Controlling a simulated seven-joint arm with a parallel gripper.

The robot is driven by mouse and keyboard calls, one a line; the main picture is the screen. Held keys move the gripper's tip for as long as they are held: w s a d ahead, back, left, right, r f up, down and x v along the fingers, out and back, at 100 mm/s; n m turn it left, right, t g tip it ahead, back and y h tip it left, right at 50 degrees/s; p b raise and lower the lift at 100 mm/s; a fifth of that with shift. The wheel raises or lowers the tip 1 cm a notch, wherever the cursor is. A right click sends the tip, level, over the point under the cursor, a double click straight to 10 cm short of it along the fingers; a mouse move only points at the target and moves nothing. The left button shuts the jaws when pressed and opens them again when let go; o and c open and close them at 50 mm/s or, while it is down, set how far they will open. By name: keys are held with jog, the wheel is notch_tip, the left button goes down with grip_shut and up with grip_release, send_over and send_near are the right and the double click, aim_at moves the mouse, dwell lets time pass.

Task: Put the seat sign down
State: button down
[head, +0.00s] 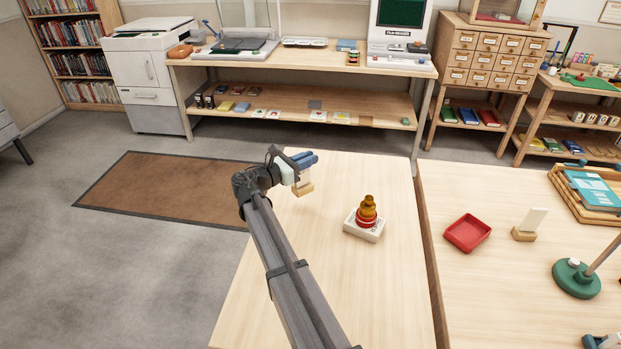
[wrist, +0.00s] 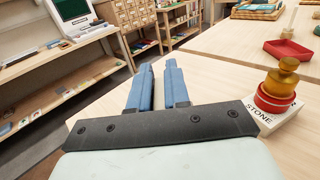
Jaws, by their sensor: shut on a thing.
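My gripper (head: 308,160) is over the left part of the near table, its blue fingers shut on a seat sign. The sign's wooden base (head: 303,189) shows just below the fingers, close to the tabletop. I cannot tell whether it touches the wood. The sign's upper part is mostly hidden by the gripper.
An amber-knobbed piece with a red ring (head: 367,210) stands on a white lettered box (head: 363,227) right of my gripper. The right table holds a red tray (head: 467,233) and a similar white sign on wood (head: 530,224). Bare tabletop (head: 290,270) lies in front.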

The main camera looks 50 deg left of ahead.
aim_at(309, 171)
jog(key=shift+f, duration=2.5)
jog(key=shift+f, duration=0.2)
jog(key=c, duration=1.1)
grip_release()
jog(key=shift+r, duration=0.25)
jog(key=s, duration=1.2)
